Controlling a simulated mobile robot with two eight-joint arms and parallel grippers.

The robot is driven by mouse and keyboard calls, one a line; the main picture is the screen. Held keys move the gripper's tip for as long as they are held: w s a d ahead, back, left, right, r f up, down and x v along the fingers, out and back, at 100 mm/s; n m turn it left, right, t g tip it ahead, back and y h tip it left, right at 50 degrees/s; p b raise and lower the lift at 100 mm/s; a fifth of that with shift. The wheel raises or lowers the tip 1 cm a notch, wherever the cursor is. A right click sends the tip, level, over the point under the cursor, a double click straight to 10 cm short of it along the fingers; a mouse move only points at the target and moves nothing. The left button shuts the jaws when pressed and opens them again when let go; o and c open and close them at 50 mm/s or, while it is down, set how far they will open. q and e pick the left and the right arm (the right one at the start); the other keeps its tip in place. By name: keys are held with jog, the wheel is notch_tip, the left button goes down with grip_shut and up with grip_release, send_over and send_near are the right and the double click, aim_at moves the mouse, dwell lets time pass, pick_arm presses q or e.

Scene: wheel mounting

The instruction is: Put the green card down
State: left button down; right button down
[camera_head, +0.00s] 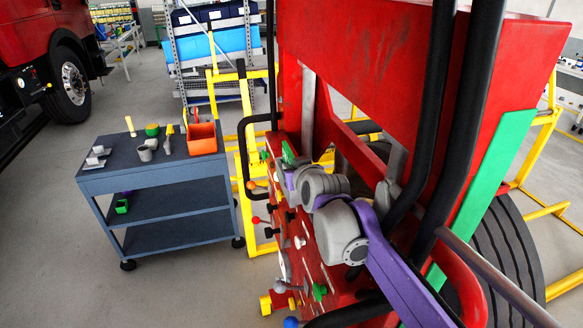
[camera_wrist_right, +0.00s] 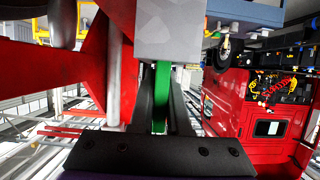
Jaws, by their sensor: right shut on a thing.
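The green card (camera_wrist_right: 160,97) shows in the right wrist view as a narrow green strip between the two dark fingers of my right gripper (camera_wrist_right: 161,100). The fingers are shut on it, and its far end meets or passes behind a light grey block. In the head view a small part of the green card (camera_head: 289,152) shows at the end of my grey and purple right arm, by the red frame. My right gripper (camera_head: 284,160) is small there and partly hidden by the arm. My left gripper is not in view.
A blue-grey cart (camera_head: 115,177) with cups and tools on top stands to the left, with a green bin (camera_head: 122,206) on its middle shelf. A red panel (camera_head: 318,252) with coloured knobs lies below my arm. Yellow frames stand behind. The floor at lower left is clear.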

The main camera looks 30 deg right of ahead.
jog(key=shift+f, duration=0.15)
jog(key=c, duration=0.9)
grip_release()
jog(key=shift+r, duration=0.2)
jog(key=v, duration=1.2)
